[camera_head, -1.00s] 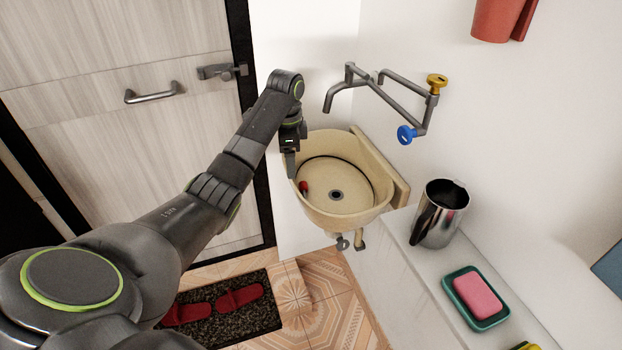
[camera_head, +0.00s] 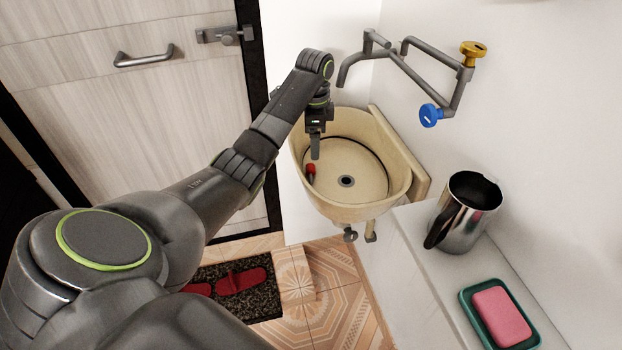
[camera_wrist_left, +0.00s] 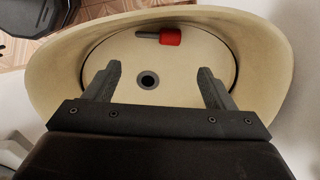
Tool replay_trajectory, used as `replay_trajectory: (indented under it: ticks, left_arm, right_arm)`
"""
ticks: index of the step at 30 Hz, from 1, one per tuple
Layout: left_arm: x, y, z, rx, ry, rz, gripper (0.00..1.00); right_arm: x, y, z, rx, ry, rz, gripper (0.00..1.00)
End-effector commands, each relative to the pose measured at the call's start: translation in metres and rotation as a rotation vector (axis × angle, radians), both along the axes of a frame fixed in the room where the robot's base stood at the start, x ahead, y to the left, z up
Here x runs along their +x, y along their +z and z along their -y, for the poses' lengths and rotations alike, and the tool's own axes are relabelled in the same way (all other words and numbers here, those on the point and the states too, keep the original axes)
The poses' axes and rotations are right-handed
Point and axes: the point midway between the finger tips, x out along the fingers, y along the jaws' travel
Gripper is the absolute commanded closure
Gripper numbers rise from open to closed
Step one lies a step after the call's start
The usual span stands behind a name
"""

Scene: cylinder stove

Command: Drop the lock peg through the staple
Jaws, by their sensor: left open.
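A small peg with a red head (camera_head: 311,168) lies inside the beige sink basin (camera_head: 398,190), near its left wall. In the left wrist view the red head (camera_wrist_left: 170,37) and its short dark shaft (camera_wrist_left: 147,35) lie on the basin floor beyond the drain. My left gripper (camera_head: 315,153) is above the basin, close to the peg in the picture. Its two fingers (camera_wrist_left: 160,72) are spread wide with nothing between them. A grey metal latch (camera_head: 222,35) is on the door's upper right edge; its staple is too small to make out. My right gripper is not in view.
A grey wall tap (camera_head: 390,55) with yellow and blue knobs overhangs the basin's back. A metal jug (camera_head: 465,215) and a pink soap (camera_head: 502,316) in a green dish stand on the counter at right. The pale door has a bar handle (camera_head: 143,57).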

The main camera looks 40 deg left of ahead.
Motion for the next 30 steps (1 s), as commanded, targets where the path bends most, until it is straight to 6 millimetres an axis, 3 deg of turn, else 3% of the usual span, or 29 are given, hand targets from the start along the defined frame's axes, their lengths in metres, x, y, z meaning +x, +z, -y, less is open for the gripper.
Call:
replay_trajectory:
  ticks: [2, 9, 14, 24, 30]
  left_arm:
    - [0.000, -0.018, 0.000, 0.000, 0.000, -0.001, 0.23]
    - [-0.001, -0.051, 0.000, 0.000, 0.001, -0.002, 0.23]
    - [-0.001, -0.060, 0.001, 0.000, 0.000, -0.002, 0.23]
    - [-0.003, -0.105, 0.003, 0.000, 0.001, -0.002, 0.23]
    - [-0.003, -0.109, 0.003, 0.001, -0.001, -0.001, 0.23]
  right_arm:
    - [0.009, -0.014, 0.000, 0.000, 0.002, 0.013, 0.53]
    - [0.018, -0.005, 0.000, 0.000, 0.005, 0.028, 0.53]
    - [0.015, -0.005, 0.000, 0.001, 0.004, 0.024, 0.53]
    - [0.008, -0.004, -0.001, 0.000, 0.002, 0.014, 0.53]
    - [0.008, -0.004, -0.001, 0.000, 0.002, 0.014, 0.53]
